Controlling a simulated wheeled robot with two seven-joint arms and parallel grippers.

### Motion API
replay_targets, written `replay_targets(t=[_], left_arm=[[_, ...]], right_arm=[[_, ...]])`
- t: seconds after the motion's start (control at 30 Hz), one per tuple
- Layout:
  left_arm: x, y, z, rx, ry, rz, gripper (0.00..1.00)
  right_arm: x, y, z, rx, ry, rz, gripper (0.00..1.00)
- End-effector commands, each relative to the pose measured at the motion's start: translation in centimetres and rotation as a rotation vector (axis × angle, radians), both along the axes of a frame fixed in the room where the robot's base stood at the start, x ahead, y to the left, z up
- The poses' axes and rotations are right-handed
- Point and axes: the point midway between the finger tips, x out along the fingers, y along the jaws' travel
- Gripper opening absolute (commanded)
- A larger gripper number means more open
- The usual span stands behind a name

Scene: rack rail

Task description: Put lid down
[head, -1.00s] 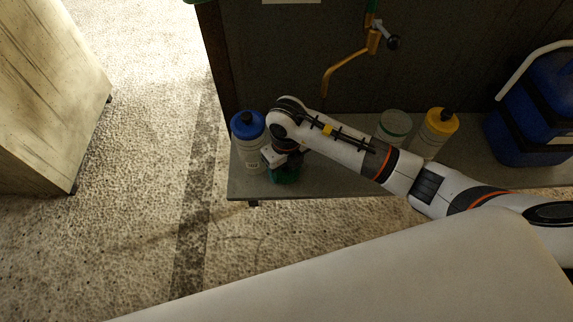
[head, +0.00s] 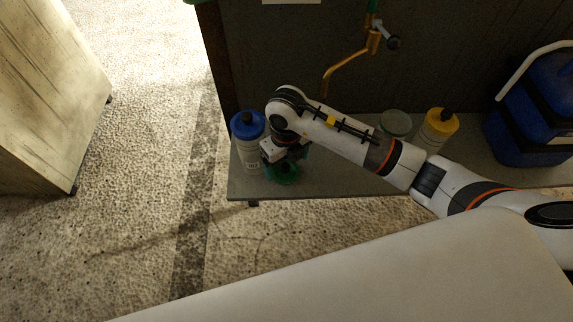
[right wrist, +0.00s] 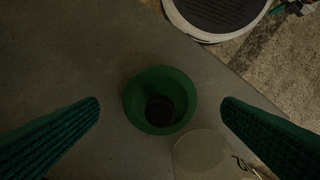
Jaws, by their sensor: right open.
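A green round lid (head: 284,176) rests on the grey shelf near its front left corner. In the right wrist view the lid (right wrist: 134,103) is a green ring with a dark round middle. My right gripper (right wrist: 160,104) is open, with one green padded finger on each side of the lid and a visible gap to both. In the head view the right gripper (head: 286,162) is over the lid, partly hidden by its own wrist. My left gripper is out of view.
A blue-capped bottle (head: 248,152) stands close left of the right wrist. A clear jar (head: 396,124), a yellow-capped bottle (head: 437,132) and a blue canister (head: 530,125) stand right. A brass tap (head: 345,66) hangs above the shelf (head: 335,185). A pale disc (right wrist: 200,151) shows beside the lid.

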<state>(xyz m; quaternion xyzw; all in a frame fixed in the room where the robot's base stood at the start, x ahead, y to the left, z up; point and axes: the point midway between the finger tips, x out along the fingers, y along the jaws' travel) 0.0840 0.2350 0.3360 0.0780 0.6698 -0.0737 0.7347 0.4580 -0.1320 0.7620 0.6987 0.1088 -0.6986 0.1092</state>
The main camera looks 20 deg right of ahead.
Motion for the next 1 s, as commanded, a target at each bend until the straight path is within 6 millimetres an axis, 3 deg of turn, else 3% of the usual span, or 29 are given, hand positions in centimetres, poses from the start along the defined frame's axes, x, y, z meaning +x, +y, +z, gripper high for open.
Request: replay_targets(t=[0.2, 0.43, 1.0], left_arm=[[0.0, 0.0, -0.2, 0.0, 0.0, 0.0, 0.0], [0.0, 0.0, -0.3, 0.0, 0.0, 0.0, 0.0], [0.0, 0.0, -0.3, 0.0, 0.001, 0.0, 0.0]], right_arm=[[0.1, 0.0, 5.0, 0.0, -0.006, 0.002, 0.89], [0.1, 0.0, 8.5, 0.001, -0.002, 0.001, 0.89], [0.0, 0.0, 9.4, 0.0, 0.0, 0.0, 0.89]])
